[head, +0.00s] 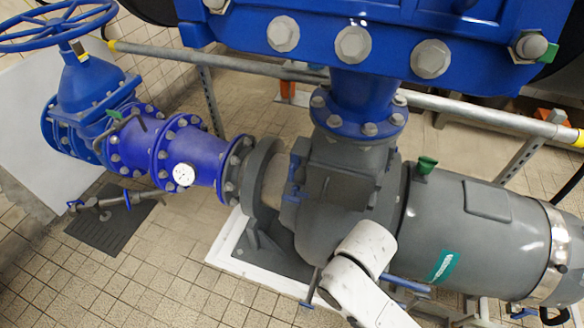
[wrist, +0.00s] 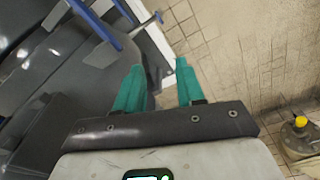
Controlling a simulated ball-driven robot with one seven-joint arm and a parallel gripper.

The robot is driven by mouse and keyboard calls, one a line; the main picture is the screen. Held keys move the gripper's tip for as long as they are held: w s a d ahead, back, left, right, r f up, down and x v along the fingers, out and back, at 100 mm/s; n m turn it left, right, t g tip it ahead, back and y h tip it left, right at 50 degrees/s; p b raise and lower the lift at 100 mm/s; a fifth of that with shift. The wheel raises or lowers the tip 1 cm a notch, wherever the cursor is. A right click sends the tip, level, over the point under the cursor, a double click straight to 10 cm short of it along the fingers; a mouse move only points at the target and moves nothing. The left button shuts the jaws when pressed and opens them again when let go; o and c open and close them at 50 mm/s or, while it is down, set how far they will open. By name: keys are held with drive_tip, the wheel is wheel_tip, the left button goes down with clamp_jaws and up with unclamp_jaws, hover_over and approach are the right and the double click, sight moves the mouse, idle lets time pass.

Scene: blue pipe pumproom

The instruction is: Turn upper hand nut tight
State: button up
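My gripper (wrist: 158,72) shows in the wrist view with two teal fingers apart and nothing between them, so it is open. A thin rod with a small blue crossbar (wrist: 150,18) lies beyond the fingertips, slightly left of the gap, apart from them. A similar blue-ended rod (head: 311,288) shows in the head view at the pump's lower front, left of my white arm. A blue bar (wrist: 95,24) runs up left of the fingers. I cannot tell which of these parts, if any, is the upper hand nut. My gripper's fingers are hidden in the head view.
The grey pump (head: 345,205) and its motor (head: 480,230) fill the middle and right. Blue pipe (head: 205,150) and a valve handwheel (head: 55,28) stand left. A grey rail (head: 470,115) crosses behind. Tiled floor (head: 150,270) is open at front left.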

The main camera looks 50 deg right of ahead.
idle(0.4)
drive_tip(key=w+d+f+n+h, duration=0.2)
drive_tip(key=w+d+n+h, duration=0.2)
drive_tip(key=d, duration=0.2)
drive_tip(key=n+t+h+b, duration=0.2)
drive_tip(key=n+t+h, duration=0.3)
drive_tip(key=n+h, duration=1.05)
approach(290, 169)
drive_tip(key=w+d+n+y, duration=0.1)
drive_tip(key=d, duration=0.2)
drive_tip(key=w+d+r+n, duration=0.1)
drive_tip(key=d, duration=0.2)
drive_tip(key=w+d+r+n+y, duration=0.1)
drive_tip(key=d, duration=0.3)
drive_tip(key=shift+r+y, duration=0.1)
drive_tip(key=shift+y, duration=0.25)
clamp_jaws()
